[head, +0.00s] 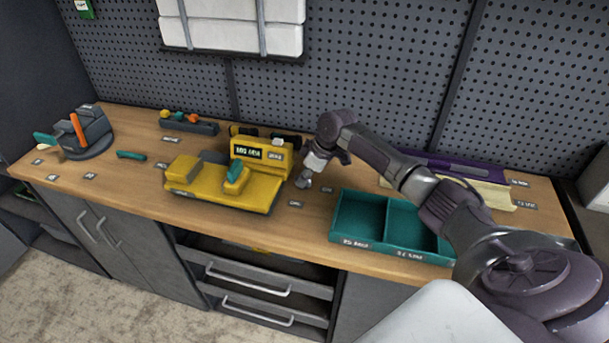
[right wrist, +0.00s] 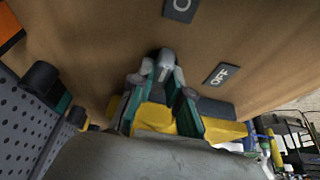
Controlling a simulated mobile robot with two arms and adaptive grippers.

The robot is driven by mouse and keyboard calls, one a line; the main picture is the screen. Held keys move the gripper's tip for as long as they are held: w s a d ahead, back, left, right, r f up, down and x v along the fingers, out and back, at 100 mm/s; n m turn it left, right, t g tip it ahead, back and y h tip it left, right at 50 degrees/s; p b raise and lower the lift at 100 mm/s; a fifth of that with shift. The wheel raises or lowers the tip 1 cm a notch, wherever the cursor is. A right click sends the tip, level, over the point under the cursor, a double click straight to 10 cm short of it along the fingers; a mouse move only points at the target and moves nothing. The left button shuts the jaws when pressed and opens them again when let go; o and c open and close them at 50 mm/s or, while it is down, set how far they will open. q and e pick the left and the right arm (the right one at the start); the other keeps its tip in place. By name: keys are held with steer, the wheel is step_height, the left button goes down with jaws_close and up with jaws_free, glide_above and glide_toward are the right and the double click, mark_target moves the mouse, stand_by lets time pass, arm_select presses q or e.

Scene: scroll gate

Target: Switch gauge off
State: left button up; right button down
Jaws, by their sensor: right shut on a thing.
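A yellow device (head: 225,190) with a raised display box (head: 262,153) stands in the middle of the bench; its lettering is too blurred to read surely. My right gripper (head: 305,181) is just right of the display box, low over the bench. In the right wrist view, its fingertips (right wrist: 162,72) are shut around a small grey piece (right wrist: 166,57), mostly hidden between them. A dark label reading OFF (right wrist: 222,74) lies on the wood beside it. Another label (right wrist: 180,8), cut by the picture's edge, shows an O. My left gripper is not in view.
A teal two-part tray (head: 358,217) stands at the front edge, right of my gripper. A purple-and-cream stand (head: 470,170) lies behind my right arm. A dark holder (head: 92,135) with an orange-handled tool stands at the far left. A pegboard (head: 380,60) closes the back.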

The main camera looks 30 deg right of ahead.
steer(key=m+h+p, duration=0.1)
steer(key=m+p, duration=0.1)
steer(key=p, duration=0.1)
steer(key=m+h+p, duration=0.1)
steer(key=m+p, duration=0.2)
steer(key=p, duration=0.1)
steer(key=m+h+p, duration=0.1)
steer(key=m+p, duration=0.2)
steer(key=shift+a+r+t+p, duration=0.25)
steer(key=shift+a+t+p, duration=0.05)
steer(key=shift+t+p, duration=0.1)
steer(key=shift+m+p, duration=0.35)
steer(key=shift+m, duration=0.25)
steer(key=shift+f+m+h+p, duration=0.1)
steer(key=shift+m+h+p, duration=0.4)
steer(key=shift+m, duration=0.4)
steer(key=shift+a+m+h+p, duration=0.1)
steer(key=shift+m+h+p, duration=0.3)
steer(key=shift+m, duration=0.6)
steer(key=shift+f+m+g+h, duration=0.15)
steer(key=shift+m+g+h, duration=0.25)
steer(key=shift+m, duration=0.7)
steer(key=shift+m+g, duration=0.4)
steer(key=shift+m, duration=0.7)
steer(key=shift+h, duration=0.3)
steer(key=c, duration=1.1)
jaws_free()
